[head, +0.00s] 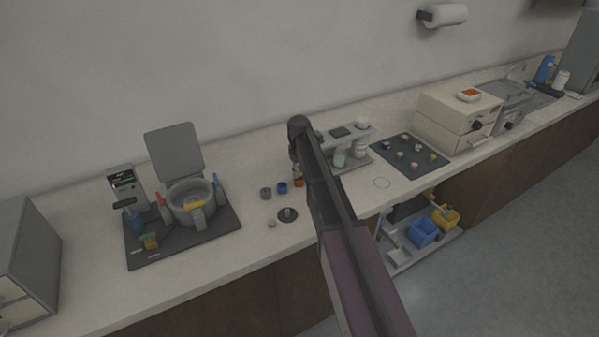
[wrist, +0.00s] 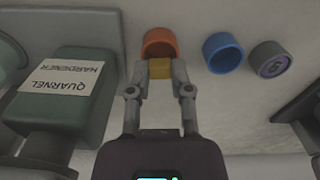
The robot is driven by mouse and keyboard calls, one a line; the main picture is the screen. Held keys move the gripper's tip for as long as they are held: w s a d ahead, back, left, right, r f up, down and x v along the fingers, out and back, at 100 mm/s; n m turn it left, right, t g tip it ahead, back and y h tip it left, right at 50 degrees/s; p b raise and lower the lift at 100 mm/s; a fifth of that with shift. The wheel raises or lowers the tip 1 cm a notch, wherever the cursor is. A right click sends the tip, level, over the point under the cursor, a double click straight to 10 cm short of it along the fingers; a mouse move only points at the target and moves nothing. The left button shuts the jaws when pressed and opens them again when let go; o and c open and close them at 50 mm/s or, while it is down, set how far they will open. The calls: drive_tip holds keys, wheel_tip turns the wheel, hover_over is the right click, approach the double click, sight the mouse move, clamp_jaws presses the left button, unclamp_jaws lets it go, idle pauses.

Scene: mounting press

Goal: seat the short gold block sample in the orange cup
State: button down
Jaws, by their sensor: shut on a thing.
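In the wrist view my gripper (wrist: 164,72) is shut on the short gold block (wrist: 159,68), which shows between the fingertips. The orange cup (wrist: 159,38) stands right beyond the fingertips, its opening partly in sight. The block overlaps the near side of the cup in the picture; I cannot tell whether it touches the rim or is inside. In the head view a bit of the orange cup (head: 298,183) shows beside my arm, while the gripper and the block are hidden there.
A blue cup (wrist: 222,52) and a grey cup (wrist: 269,60) stand to the right of the orange cup. A dark bottle labelled "Quarnel hardener" (wrist: 62,95) is close on the left. In the head view the mounting press (head: 191,203) stands left, and a dark mat (head: 411,154) with several samples lies right.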

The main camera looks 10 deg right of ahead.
drive_tip(key=shift+f+b, duration=0.3)
drive_tip(key=shift+f, duration=0.05)
idle(0.6)
idle(0.6)
drive_tip(key=shift+c, duration=2.3)
unclamp_jaws()
drive_tip(key=shift+o, duration=1.2)
drive_tip(key=shift+r, duration=0.15)
drive_tip(key=shift+r+p, duration=3.4)
drive_tip(key=shift+p, duration=0.1)
